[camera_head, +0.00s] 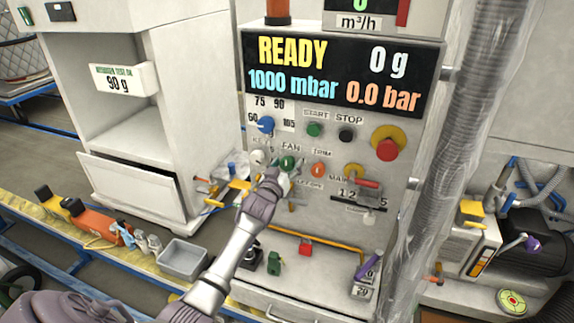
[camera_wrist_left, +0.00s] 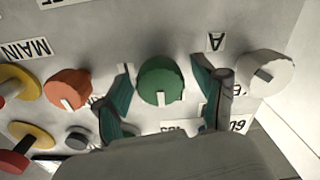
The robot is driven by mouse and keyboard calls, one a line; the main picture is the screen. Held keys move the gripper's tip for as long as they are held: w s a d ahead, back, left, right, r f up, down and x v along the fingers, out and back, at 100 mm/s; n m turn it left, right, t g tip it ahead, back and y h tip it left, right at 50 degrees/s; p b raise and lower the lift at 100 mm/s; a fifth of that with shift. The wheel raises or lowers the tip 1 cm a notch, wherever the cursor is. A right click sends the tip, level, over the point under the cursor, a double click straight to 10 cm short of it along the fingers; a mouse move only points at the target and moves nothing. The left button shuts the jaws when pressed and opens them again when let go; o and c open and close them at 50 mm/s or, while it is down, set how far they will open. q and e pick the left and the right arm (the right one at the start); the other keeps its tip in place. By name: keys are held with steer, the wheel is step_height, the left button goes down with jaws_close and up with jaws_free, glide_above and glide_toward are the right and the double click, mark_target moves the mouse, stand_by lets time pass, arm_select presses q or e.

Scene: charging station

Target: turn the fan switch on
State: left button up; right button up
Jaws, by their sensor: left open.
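The fan switch (camera_head: 288,162) is a green round knob under the FAN label on the control panel, partly covered by my gripper in the head view. In the left wrist view the green knob (camera_wrist_left: 160,80) sits between the teal fingers of my left gripper (camera_wrist_left: 165,92); its white mark points down in that picture. My left gripper (camera_head: 277,175) is open, with one finger on each side of the knob. A gap shows on both sides, and I see no firm contact. My right gripper is not in view.
A white knob (camera_head: 257,157) and an orange knob (camera_head: 318,169) flank the fan switch closely. A blue knob (camera_head: 266,124) and green START button (camera_head: 314,129) are above. A red emergency button (camera_head: 387,149) is further right. A grey bin (camera_head: 183,259) stands at lower left.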

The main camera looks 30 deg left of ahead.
arm_select(q)
steer(key=c, duration=1.1)
steer(key=shift+c, duration=0.2)
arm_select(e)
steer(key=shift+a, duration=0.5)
arm_select(q)
steer(key=shift+m, duration=0.4)
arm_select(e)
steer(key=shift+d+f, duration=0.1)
arm_select(q)
steer(key=m, duration=0.2)
steer(key=shift+m, duration=0.4)
steer(key=m+b, duration=0.1)
steer(key=m, duration=0.9)
steer(key=shift+b, duration=0.35)
steer(key=shift+m, duration=2.2)
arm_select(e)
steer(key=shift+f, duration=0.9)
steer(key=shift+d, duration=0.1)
